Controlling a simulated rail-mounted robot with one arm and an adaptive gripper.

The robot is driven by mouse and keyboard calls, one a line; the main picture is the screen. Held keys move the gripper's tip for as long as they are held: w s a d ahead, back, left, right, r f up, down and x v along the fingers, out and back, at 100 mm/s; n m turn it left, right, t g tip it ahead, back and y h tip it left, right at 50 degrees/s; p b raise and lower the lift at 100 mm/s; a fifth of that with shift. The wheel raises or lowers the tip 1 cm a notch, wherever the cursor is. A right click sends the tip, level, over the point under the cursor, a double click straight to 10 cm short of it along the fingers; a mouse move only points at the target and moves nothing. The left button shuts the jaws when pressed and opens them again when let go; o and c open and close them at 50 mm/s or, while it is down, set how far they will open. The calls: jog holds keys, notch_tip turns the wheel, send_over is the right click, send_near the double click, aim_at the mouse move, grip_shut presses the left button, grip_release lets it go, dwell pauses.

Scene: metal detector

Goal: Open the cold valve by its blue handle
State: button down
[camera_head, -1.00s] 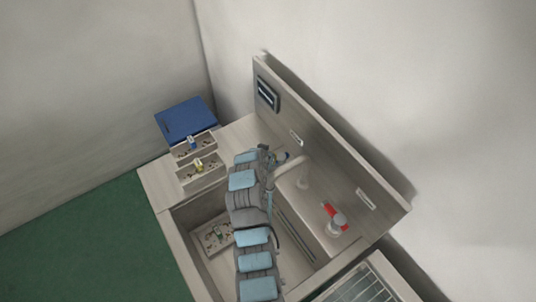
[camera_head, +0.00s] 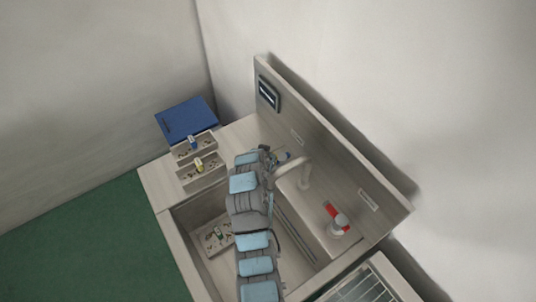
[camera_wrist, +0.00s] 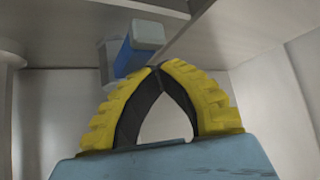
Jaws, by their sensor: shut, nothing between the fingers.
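The blue handle (camera_wrist: 122,58) of the cold valve shows in the wrist view, just beyond and slightly left of my fingertips. Its end is pale grey-blue, and a grey valve body stands behind it. My gripper (camera_wrist: 157,68) has yellow ribbed fingers with their tips together and nothing between them. The tips overlap the handle's lower edge in the picture; I cannot tell whether they touch it. In the head view a bit of the blue handle (camera_head: 285,156) shows beside my gripper (camera_head: 272,158), left of the spout. My arm hides much of the valve there.
A pale spout (camera_head: 306,172) curves up right of my gripper. A red-handled valve (camera_head: 335,212) stands further right. The backboard (camera_head: 330,150) rises behind. A sink basin (camera_head: 185,222) with a small tray lies below my arm. Bins (camera_head: 196,172) and a blue panel (camera_head: 186,118) are left.

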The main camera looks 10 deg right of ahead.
jog(key=v, duration=1.2)
jog(key=shift+w+a, duration=0.1)
dwell(0.6)
